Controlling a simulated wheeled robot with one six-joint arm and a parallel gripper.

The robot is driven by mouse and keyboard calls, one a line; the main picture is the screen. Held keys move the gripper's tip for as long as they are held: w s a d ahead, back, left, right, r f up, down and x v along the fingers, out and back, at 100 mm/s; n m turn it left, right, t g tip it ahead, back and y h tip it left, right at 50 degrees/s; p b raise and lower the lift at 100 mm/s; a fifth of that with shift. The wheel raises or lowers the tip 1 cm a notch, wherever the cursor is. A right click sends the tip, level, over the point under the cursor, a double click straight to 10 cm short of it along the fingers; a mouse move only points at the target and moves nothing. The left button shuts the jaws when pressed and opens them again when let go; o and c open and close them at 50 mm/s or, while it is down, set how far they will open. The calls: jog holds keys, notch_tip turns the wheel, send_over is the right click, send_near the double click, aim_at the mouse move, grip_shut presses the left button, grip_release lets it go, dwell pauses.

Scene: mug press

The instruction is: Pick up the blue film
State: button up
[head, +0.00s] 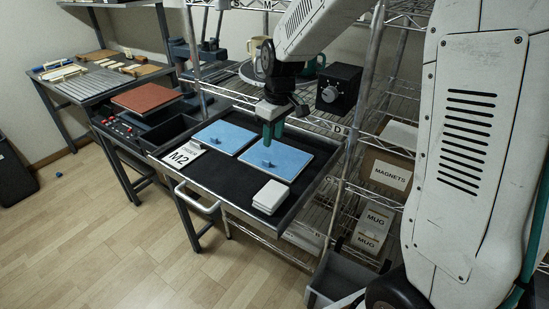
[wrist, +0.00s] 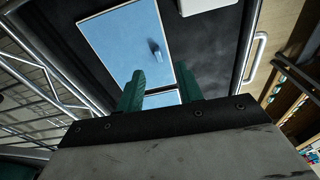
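My gripper (head: 272,134), with green fingers, hangs over the right film's far-left part, pointing down. In the wrist view the right film (wrist: 112,45) and its tab (wrist: 157,49) lie ahead of the fingertips. A strip of the left film (wrist: 161,99) shows between the fingers. My gripper (wrist: 160,75) is open and empty; its exact height above the film is hard to tell.
White blocks (head: 271,195) are stacked at the drawer's front corner, near the right film. An M2 card (head: 182,156) lies left of the left film. A dark box with a knob (head: 338,88) and wire shelving stand behind and right.

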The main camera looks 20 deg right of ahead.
aim_at(267, 160)
jog(key=shift+n, duration=0.3)
jog(key=w+f, duration=0.2)
jog(key=f, duration=0.1)
jog(key=shift+w+a+f, duration=0.1)
jog(key=shift+w+f, duration=0.05)
jog(key=shift+w, duration=0.05)
jog(key=f, duration=0.7)
jog(key=shift+w+a, duration=0.3)
jog(key=shift+a, duration=0.1)
grip_shut()
